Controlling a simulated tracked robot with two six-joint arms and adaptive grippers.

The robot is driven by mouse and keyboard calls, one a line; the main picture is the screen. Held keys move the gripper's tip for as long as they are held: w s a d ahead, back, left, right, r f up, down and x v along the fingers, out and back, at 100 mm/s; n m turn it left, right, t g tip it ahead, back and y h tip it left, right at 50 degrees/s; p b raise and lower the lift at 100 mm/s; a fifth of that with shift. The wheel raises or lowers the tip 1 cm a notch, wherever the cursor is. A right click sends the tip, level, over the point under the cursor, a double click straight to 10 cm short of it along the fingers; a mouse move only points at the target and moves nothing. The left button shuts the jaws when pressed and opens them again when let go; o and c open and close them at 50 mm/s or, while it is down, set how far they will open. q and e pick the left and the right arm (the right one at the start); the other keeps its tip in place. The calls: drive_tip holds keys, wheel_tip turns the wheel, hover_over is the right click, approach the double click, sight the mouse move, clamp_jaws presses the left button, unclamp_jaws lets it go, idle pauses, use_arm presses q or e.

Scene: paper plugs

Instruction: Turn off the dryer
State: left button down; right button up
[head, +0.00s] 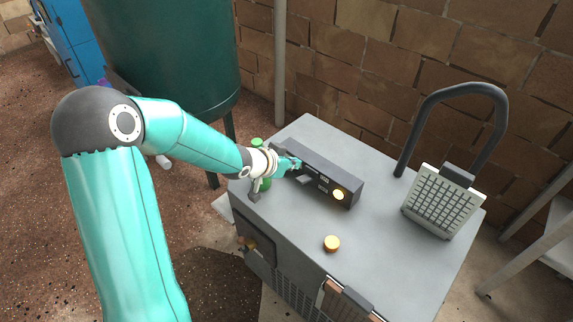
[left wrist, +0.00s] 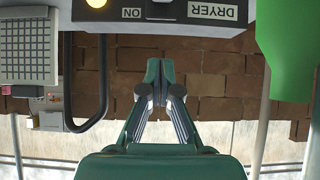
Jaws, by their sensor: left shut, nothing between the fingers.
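The dryer control box (head: 325,176) is a long dark box on top of a grey cabinet (head: 390,255). A round yellow light (head: 338,194) glows at its near right end. In the left wrist view the box (left wrist: 165,12) appears upside down along the top, with labels reading "DRYER" and "ON" and the lit yellow light (left wrist: 96,3). My left gripper (head: 294,163) is at the far left part of the box; its fingertips (left wrist: 152,72) are shut together and empty. Whether they touch the box cannot be told. My right gripper is not in view.
A light gridded panel (head: 443,203) with a dark curved pipe (head: 455,90) stands at the right. A green tank (head: 165,55) stands behind.

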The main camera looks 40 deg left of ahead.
use_arm(q)
hover_over(300, 180)
drive_tip(key=w, duration=0.2)
wheel_tip(300, 180, down, 5)
drive_tip(key=shift+d+r+b, duration=0.15)
drive_tip(key=shift+r+b, duration=0.05)
drive_tip(key=shift+b, duration=0.25)
drive_tip(key=shift+s+f, duration=0.35)
drive_tip(key=shift+f, duration=0.2)
drive_tip(key=shift+s+f, duration=0.35)
drive_tip(key=shift+f, duration=0.2)
drive_tip(key=shift+s+f, duration=0.25)
drive_tip(key=shift+f, duration=0.3)
